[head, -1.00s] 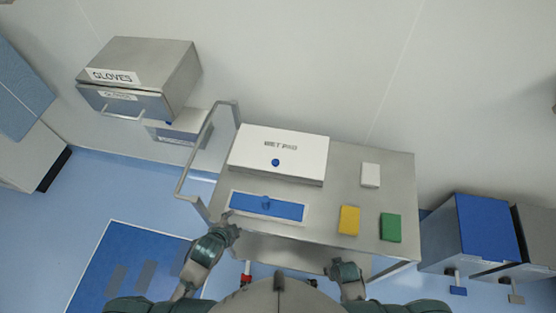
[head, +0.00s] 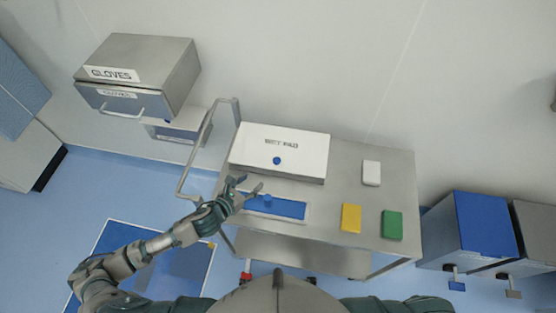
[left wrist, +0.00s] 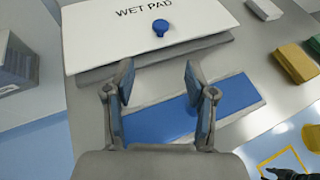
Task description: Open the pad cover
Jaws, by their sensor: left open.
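The pad cover is a white lid marked WET PAD (head: 300,147) with a blue knob (head: 277,160). It lies shut at the back left of the metal cart top, and shows at the top of the left wrist view (left wrist: 115,28). My left gripper (head: 250,185) is open and empty in front of the lid, over the left end of a blue panel (head: 285,208). In the left wrist view its two fingers (left wrist: 158,75) stand apart, with the knob beyond them. My right gripper does not show in the head view.
The blue panel has its own small blue knob (head: 268,200). White (head: 371,173), yellow (head: 351,218) and green (head: 392,225) blocks sit on the right of the cart. A metal rail (head: 207,150) rises at the cart's left edge. A GLOVES box (head: 150,70) hangs on the wall.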

